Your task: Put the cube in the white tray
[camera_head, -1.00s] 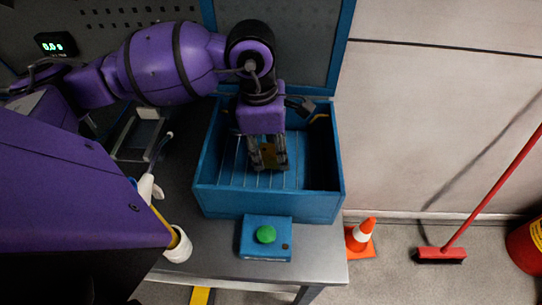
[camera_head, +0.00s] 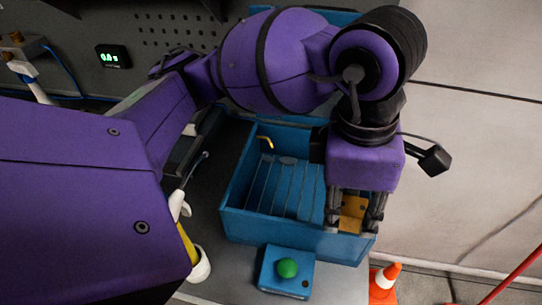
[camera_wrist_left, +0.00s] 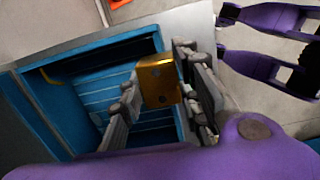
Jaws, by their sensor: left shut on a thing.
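The cube (camera_head: 352,212) is brass-coloured, with dark dots on its faces. My left gripper (camera_head: 354,214) is shut on it and points down, over the right end of the blue bin (camera_head: 285,227). In the left wrist view the cube (camera_wrist_left: 157,83) sits between the two fingers, with the bin (camera_wrist_left: 45,112) below and behind it. The fingers cover the cube's sides. I cannot make out a white tray for sure; my left arm hides part of the bench.
A blue box with a green button (camera_head: 287,268) stands before the bin. An orange cone (camera_head: 384,282) is on the floor at right. A white cup (camera_head: 199,267) stands left of the bin. A broom handle (camera_head: 514,273) shows at lower right.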

